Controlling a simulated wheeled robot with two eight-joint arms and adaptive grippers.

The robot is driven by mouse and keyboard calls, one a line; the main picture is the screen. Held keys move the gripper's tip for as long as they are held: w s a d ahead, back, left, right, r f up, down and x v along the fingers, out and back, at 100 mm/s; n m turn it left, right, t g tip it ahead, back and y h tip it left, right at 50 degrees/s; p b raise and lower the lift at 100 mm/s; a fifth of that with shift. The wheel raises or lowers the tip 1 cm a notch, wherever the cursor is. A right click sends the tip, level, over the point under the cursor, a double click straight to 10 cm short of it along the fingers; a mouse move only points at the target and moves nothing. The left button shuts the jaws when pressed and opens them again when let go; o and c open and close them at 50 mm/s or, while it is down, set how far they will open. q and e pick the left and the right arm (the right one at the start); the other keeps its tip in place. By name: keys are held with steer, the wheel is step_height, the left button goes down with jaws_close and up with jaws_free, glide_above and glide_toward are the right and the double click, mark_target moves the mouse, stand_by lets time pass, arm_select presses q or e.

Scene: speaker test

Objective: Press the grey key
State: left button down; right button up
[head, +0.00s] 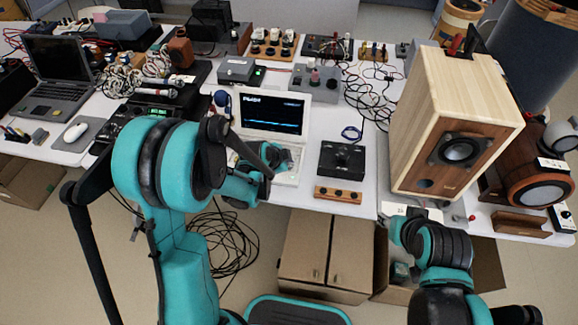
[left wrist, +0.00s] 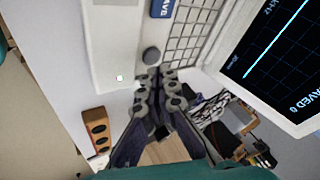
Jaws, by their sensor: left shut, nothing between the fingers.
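A white instrument with a lit screen (head: 272,113) stands on the table in the head view. In the left wrist view its screen (left wrist: 275,55) shows a blue trace and letters reading "AVED 0". A round grey key (left wrist: 151,55) sits on its pale panel, beside a blue key (left wrist: 163,8) with white letters. My left gripper (left wrist: 155,73) is shut and empty, its fingertips right by the grey key's near edge. I cannot tell whether they touch it. In the head view my left arm covers part of the instrument.
A black control box (head: 342,160) and a wooden strip with knobs (head: 338,194) lie right of the instrument. A large wooden speaker (head: 430,105) stands farther right. A laptop (head: 58,75) and a mouse (head: 75,132) are at left. Loose cables lie behind.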

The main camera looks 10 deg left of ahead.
arm_select(q)
steer(key=shift+f, duration=0.1)
stand_by(0.3)
steer(key=shift+f+b, duration=0.3)
steer(key=shift+b, duration=0.2)
steer(key=shift+f, duration=0.3)
steer(key=shift+r, duration=0.15)
stand_by(0.3)
steer(key=shift+r, duration=0.6)
steer(key=shift+p, duration=0.3)
step_height(320, 180, up, 6)
steer(key=p, duration=0.4)
